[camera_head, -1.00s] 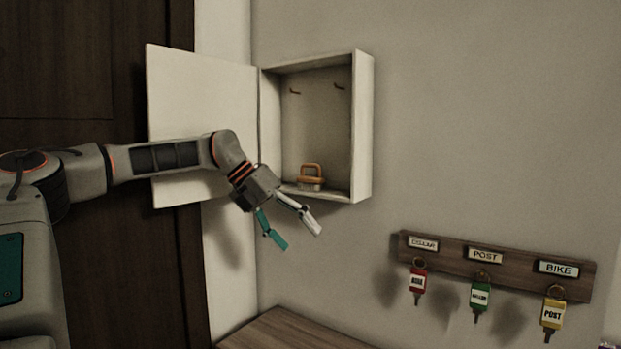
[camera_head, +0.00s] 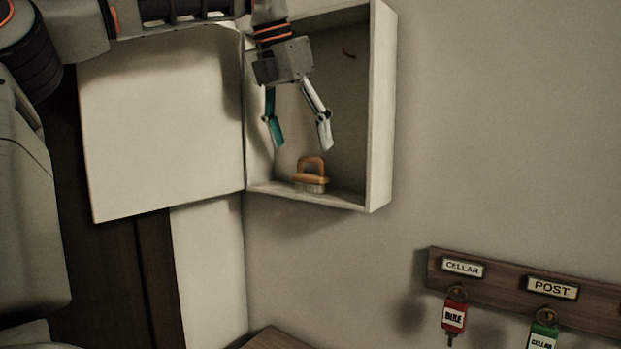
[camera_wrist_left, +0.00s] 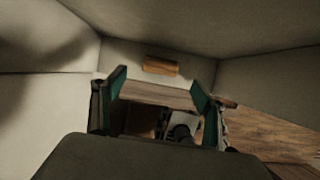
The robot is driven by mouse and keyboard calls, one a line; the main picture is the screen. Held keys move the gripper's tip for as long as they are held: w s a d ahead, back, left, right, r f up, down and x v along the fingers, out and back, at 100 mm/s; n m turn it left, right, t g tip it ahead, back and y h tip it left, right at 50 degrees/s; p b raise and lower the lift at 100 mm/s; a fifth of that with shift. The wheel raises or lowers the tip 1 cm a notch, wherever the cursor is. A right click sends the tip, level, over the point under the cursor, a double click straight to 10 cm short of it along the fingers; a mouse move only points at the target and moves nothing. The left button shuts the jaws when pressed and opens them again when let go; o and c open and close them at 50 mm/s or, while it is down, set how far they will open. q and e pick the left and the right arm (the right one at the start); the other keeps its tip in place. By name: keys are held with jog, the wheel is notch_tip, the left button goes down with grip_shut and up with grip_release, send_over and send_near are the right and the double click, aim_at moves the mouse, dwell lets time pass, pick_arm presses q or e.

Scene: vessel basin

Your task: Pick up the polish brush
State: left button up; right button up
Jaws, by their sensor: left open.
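The polish brush (camera_head: 311,176) has an orange-brown arched handle and pale bristles. It stands on the floor of the open white wall cabinet (camera_head: 381,110). My left gripper (camera_head: 299,141) is open and empty, pointing down above the brush, with a gap between its fingertips and the handle. In the left wrist view the brush (camera_wrist_left: 160,66) shows as a small orange-brown block beyond and between the two open fingers (camera_wrist_left: 160,92). My right gripper is not in view.
The cabinet door (camera_head: 165,130) stands open to the left. A wooden key rack (camera_head: 500,282) with labelled keys hangs at the lower right. The wall between cabinet and rack is clear.

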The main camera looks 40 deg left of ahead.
aim_at(310, 175)
pick_arm(q)
jog(key=x, duration=0.7)
jog(key=shift+d+f, duration=0.15)
jog(key=shift+f, duration=0.05)
jog(key=c, duration=1.1)
